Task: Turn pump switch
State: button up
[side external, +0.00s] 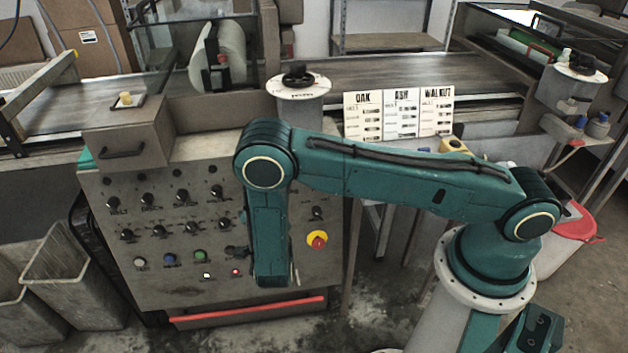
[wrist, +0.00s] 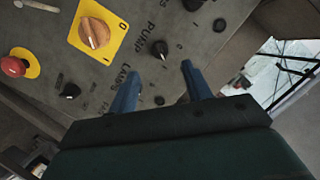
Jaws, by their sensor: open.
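The pump switch (wrist: 158,50) is a small black knob beside the PUMP lettering on the grey control panel (wrist: 135,17), in the wrist view. My gripper (wrist: 158,78) is open and empty, with one blue finger on each side. The knob lies a little beyond the fingertips, roughly in line with the gap between them. The fingers appear apart from it. In the side external view the control panel (side external: 150,285) stands at left, and my arm covers part of it. I cannot pick out the pump switch or the fingers clearly there.
In the wrist view, an orange rotary switch (wrist: 95,32) on a yellow plate and a red button (wrist: 13,66) are to the left. Another black knob (wrist: 70,91) is near the LAMPS lettering. Grey bins (side external: 70,275) stand left of the panel in the side view.

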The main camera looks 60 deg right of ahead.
jog(key=x, duration=0.8)
jog(key=shift+c, duration=0.4)
jog(key=c, duration=0.9)
jog(key=shift+n, duration=0.3)
jog(key=n+g, duration=0.1)
jog(key=n, duration=0.3)
jog(key=n+g+h, duration=0.1)
jog(key=n, duration=0.4)
jog(key=shift+w+a+r+n+g, duration=0.15)
jog(key=shift+r+n+g, duration=0.05)
jog(key=shift+n+g, duration=0.1)
